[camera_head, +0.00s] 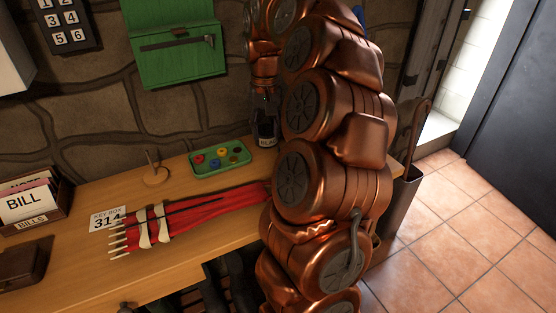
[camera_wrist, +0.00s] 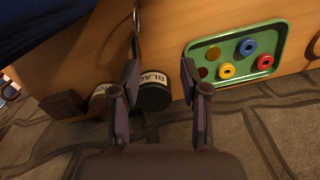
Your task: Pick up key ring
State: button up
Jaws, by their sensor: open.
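My gripper (camera_wrist: 160,72) is open in the wrist view, its two dark fingers apart with nothing held between them. A thin curved piece of metal (camera_wrist: 137,30) shows above the left finger in the wrist view. I cannot tell whether it is the key ring. No key ring is clearly seen in the head view, where my arm hides the right part of the bench.
A green tray (camera_wrist: 273,33) with small coloured rings lies beside the jar. The wooden bench (camera_head: 180,262) also holds red cloth-like bundles (camera_head: 195,212), a small wooden peg stand (camera_head: 156,178) and a bill box (camera_head: 35,205). A stone wall (camera_head: 90,130) stands close behind.

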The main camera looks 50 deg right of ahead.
aim_at(278, 148)
jog(key=d, duration=0.1)
jog(key=d+f, duration=0.1)
jog(key=d, duration=0.1)
jog(key=shift+s+d+f+m, duration=0.15)
jog(key=shift+d+m, duration=0.05)
jog(key=shift+m, duration=0.2)
notch_tip(278, 148, down, 2)
jog(key=shift+f, duration=0.1)
jog(key=shift+d+f+p, duration=0.2)
jog(key=shift+f+p, duration=0.05)
jog(key=shift+f, duration=1.1)
jog(key=shift+d+f+p, duration=0.15)
jog(key=shift+f+p, duration=0.05)
jog(key=shift+f, duration=1.1)
grip_shut()
